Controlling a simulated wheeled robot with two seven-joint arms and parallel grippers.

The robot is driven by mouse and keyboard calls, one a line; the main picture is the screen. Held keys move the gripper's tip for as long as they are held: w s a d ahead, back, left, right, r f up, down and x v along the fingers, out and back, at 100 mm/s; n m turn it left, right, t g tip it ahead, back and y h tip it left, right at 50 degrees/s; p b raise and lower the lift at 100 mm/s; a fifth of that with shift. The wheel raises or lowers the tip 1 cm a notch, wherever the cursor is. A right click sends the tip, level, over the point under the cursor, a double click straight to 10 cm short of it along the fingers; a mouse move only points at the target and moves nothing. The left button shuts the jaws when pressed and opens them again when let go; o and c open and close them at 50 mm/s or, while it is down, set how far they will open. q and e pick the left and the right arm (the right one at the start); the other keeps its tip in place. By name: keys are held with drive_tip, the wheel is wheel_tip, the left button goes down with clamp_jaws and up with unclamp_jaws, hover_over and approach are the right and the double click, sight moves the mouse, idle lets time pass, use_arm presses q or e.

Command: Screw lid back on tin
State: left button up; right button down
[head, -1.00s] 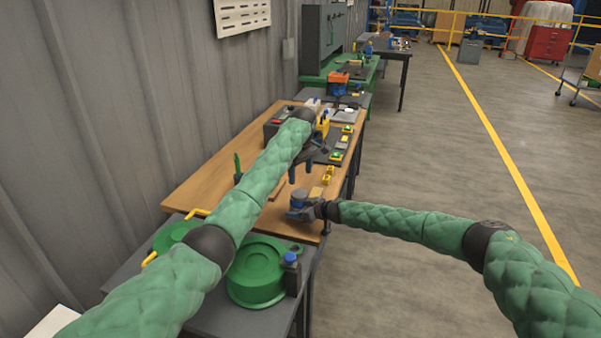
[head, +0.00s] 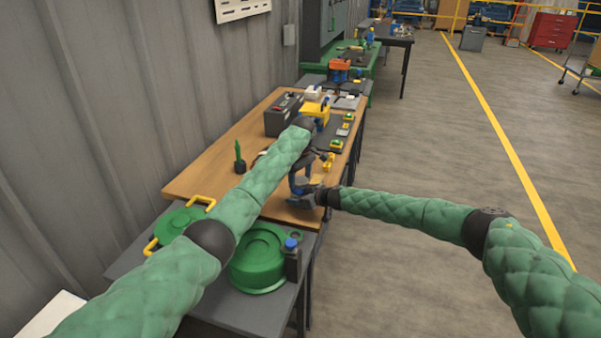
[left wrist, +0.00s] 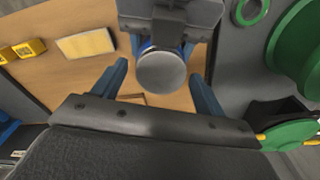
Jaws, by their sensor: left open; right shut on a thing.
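My right gripper (head: 304,197) is shut on a small round tin low over the near right end of the wooden table. In the left wrist view the tin (left wrist: 162,73) shows a flat grey round top with a blue side, below the dark right gripper (left wrist: 170,20). I cannot tell whether that grey top is the lid. My left gripper (head: 299,184) is above the tin, pointing down. In its wrist view its blue fingers (left wrist: 159,70) are open, one on each side of the round top, with gaps. In the head view the tin is mostly hidden by the grippers.
The wooden table (head: 215,168) holds a green pointed item (head: 239,157), yellow blocks (head: 328,161) and a dark box (head: 283,114). A nearer grey table (head: 225,310) holds a large green round part (head: 258,262) and a blue-topped dark post (head: 292,260). Open floor lies to the right.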

use_arm(q)
drive_tip(key=c, duration=1)
drive_tip(key=m, duration=0.6)
drive_tip(key=shift+m, duration=0.4)
use_arm(e)
drive_tip(key=shift+a, duration=0.1)
use_arm(q)
drive_tip(key=o, duration=1.1)
drive_tip(key=shift+s+r, duration=0.1)
drive_tip(key=shift+r, duration=2.1)
use_arm(e)
drive_tip(key=shift+r, duration=0.1)
